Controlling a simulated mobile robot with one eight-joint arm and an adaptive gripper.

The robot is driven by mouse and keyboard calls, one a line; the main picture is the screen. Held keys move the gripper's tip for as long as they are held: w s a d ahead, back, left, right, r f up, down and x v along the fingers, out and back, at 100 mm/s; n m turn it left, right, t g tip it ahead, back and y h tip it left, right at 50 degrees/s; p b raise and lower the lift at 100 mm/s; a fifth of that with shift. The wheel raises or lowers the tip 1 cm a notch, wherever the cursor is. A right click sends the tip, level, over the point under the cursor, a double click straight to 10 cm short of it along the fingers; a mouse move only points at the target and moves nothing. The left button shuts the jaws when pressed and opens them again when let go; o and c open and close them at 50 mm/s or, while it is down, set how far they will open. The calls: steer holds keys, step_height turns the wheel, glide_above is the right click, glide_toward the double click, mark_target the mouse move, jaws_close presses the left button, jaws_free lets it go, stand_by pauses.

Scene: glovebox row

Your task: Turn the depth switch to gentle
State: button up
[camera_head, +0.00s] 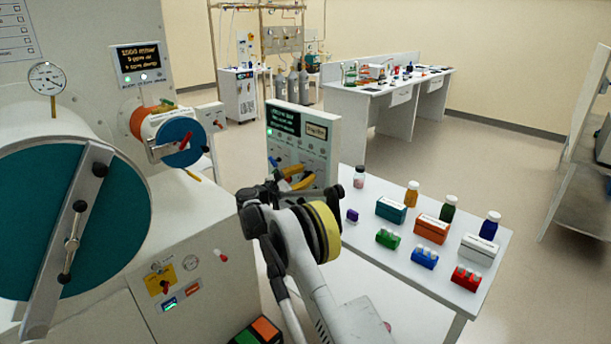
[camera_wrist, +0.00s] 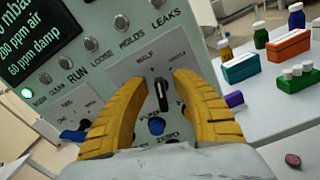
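A small black switch knob (camera_wrist: 161,93) stands on a grey plate of the upright control panel (camera_wrist: 95,62). In the head view my gripper (camera_head: 293,178) is in front of the lower part of the panel (camera_head: 318,130), and the knob is hidden there.
Right of the panel, a white table (camera_head: 405,272) holds bottles, boxes and small colored racks. A large white machine (camera_head: 180,235) stands at left.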

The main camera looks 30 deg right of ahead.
jaws_close()
steer(key=m, duration=0.2)
steer(key=m+b, duration=0.1)
steer(key=shift+s+f+m, duration=0.15)
steer(key=shift+s+m, duration=0.05)
steer(key=shift+m, duration=0.2)
steer(key=shift+s+d+f+m+b, duration=0.1)
steer(key=shift+m+b, duration=0.2)
steer(key=shift+m, duration=0.6)
steer(key=shift+s+d+m+b, duration=0.1)
steer(key=shift+m+b, duration=0.2)
steer(key=shift+m, duration=0.6)
jaws_free()
steer(key=shift+a, duration=0.15)
